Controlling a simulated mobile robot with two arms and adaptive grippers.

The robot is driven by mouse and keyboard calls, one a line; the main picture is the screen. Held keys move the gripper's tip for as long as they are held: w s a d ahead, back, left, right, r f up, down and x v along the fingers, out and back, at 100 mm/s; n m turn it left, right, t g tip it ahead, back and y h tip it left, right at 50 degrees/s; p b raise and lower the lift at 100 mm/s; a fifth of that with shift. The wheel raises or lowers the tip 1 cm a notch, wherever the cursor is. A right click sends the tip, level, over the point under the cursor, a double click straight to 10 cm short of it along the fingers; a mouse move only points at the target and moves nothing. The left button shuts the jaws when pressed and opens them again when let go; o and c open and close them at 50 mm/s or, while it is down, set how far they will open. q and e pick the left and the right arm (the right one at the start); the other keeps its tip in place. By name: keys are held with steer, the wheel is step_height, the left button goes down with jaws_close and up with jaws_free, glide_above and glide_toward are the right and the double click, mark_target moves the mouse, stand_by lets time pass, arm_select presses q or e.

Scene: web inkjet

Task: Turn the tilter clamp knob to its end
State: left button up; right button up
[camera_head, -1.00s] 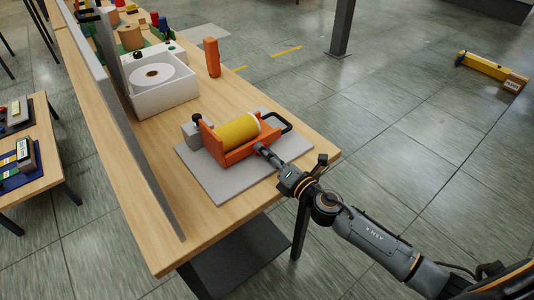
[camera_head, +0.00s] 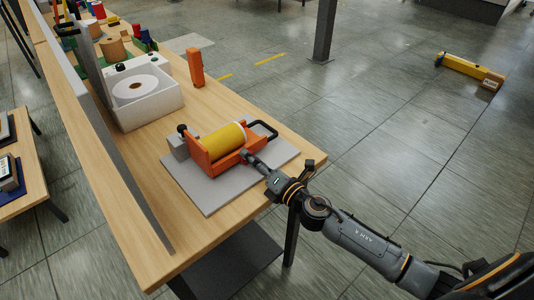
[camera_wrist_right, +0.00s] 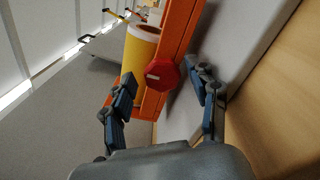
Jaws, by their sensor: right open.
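The tilter (camera_head: 205,160) is an orange frame holding a yellow roll (camera_head: 222,140). It sits on a grey plate (camera_head: 205,198) near the table's right end. In the right wrist view a red, many-sided knob (camera_wrist_right: 162,75) with a pale mark sits on the orange frame (camera_wrist_right: 179,35), beside the yellow roll (camera_wrist_right: 138,52). My right gripper (camera_head: 246,156) is at the tilter's near side. In the wrist view its open fingers (camera_wrist_right: 163,86) stand on either side of the knob, with gaps visible. The knob cannot be made out in the head view. My left gripper is not in view.
A white box with a white roll (camera_head: 160,107) stands behind the tilter, with an orange upright object (camera_head: 196,68) near it. A grey divider (camera_head: 120,135) runs along the left of the wooden table (camera_head: 190,262). The front table corner is clear.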

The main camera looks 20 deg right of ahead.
steer(key=shift+f, duration=0.15)
steer(key=shift+n, duration=1)
steer(key=n+p, duration=0.1)
steer(key=n, duration=0.2)
steer(key=shift+r+p, duration=0.3)
steer(key=shift+p, duration=0.1)
steer(key=n+p, duration=0.2)
steer(key=n, duration=0.1)
steer(key=n+p, duration=0.6)
steer(key=n, duration=0.1)
steer(key=shift+s+f, duration=0.15)
steer(key=shift+s, duration=0.2)
steer(key=b+v, duration=0.3)
steer(key=v, duration=1)
steer(key=d+f+m+g+h, duration=0.3)
steer(key=d+f+m+h, duration=0.45)
steer(key=f, duration=0.65)
steer(key=s+d+f+m+g, duration=0.2)
steer(key=s+f+m, duration=0.1)
steer(key=f+m, duration=0.3)
steer(key=s+d+f+m+g+h+b, duration=0.1)
steer(key=s+d+f+m+g, duration=0.1)
steer(key=f+m, duration=0.4)
steer(key=shift+s+d+f+m, duration=0.35)
steer(key=shift+s+d+f, duration=0.45)
steer(key=shift+f, duration=0.8)
